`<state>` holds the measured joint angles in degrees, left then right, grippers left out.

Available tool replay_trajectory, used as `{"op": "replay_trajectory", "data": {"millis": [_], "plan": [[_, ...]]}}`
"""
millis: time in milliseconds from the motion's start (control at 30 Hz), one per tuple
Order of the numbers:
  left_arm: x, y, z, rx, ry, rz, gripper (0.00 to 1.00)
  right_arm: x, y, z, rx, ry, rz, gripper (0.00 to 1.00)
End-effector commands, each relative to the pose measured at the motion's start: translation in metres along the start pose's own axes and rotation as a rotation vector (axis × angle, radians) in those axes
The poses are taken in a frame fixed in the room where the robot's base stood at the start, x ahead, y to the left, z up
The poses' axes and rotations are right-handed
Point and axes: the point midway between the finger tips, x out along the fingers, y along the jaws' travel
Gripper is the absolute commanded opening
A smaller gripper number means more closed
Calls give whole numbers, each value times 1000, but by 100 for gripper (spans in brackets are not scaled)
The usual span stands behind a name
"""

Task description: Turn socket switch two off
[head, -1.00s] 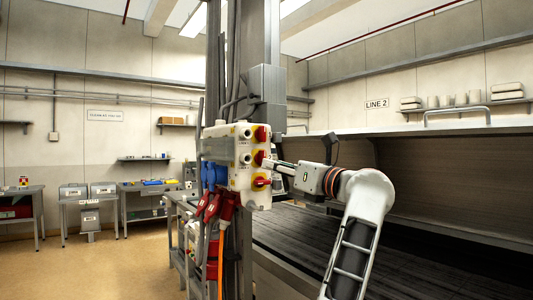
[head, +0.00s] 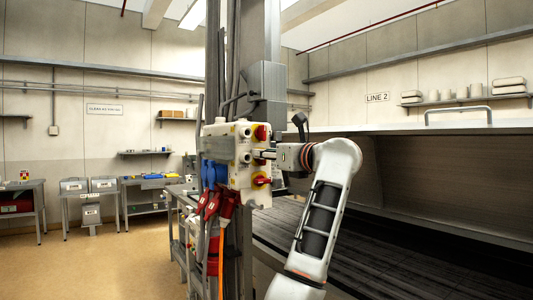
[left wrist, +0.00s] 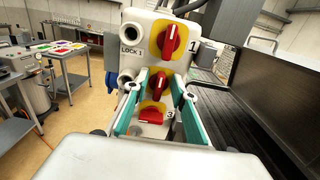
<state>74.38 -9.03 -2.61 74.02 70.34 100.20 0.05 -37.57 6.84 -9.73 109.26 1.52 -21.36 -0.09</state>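The socket box (head: 226,150) is white, with three red rotary switches on yellow plates down its face. Switch two, the middle one, shows its red handle roughly upright in the left wrist view (left wrist: 159,83); in the head view it is partly hidden by the gripper. My left gripper (head: 267,154) is at the box, level with switch two. In the left wrist view its teal-lined fingers (left wrist: 158,80) are apart, one on each side of the middle handle, with visible gaps. My right gripper is in neither current view.
Switch one (left wrist: 172,38) is just above and switch three (left wrist: 153,113) just below the fingers. Blue sockets and red plugs (head: 213,203) with cables hang on the box's left side. A long dark conveyor bed (head: 380,240) lies to the right.

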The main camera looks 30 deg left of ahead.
Motion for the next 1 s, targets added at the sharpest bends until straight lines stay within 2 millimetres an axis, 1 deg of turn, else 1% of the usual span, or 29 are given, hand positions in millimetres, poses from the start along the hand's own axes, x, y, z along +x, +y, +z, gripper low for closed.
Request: {"op": "replay_trajectory", "data": {"millis": [167, 200, 267, 300, 667, 867, 1000], "plan": [[0, 0, 0, 0, 0, 0, 26, 0, 0, -1, 5, 1, 2, 40], [0, 0, 0, 1, 0, 0, 20, 0, 0, -1, 6, 1, 2, 40], [0, 0, 0, 0, 0, 0, 5, 0, 0, -1, 6, 2, 2, 40], [0, 0, 0, 1, 0, 0, 0, 0, 0, -1, 6, 2, 2, 40], [0, 0, -1, -21, 0, -1, 0, 1, -3, -2, 4, 6, -3, 40], [0, 1, -1, -106, 1, -2, 0, 2, -3, -2, -4, 10, -7, 40], [0, 2, -2, -209, 1, -2, 0, 4, -3, -3, -7, 17, -9, 40]]}}
